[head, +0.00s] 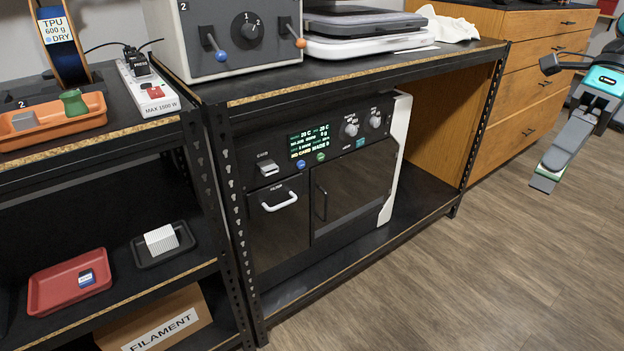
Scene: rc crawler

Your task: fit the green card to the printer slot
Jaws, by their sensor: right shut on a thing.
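My right gripper (551,168) is at the right, over the floor, well away from the printer and pointing down-left. It is shut, with a small flat greenish piece, apparently the green card (541,184), at its tips. The fingers hide most of it. My left gripper is out of view.
The rack's top (350,73) and black post (480,135) lie between gripper and printer. A grey box with levers (230,40) stands above. At left are an orange tray (50,134), a red tray (45,292) with a blue card (87,278), and a black tray (150,257).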

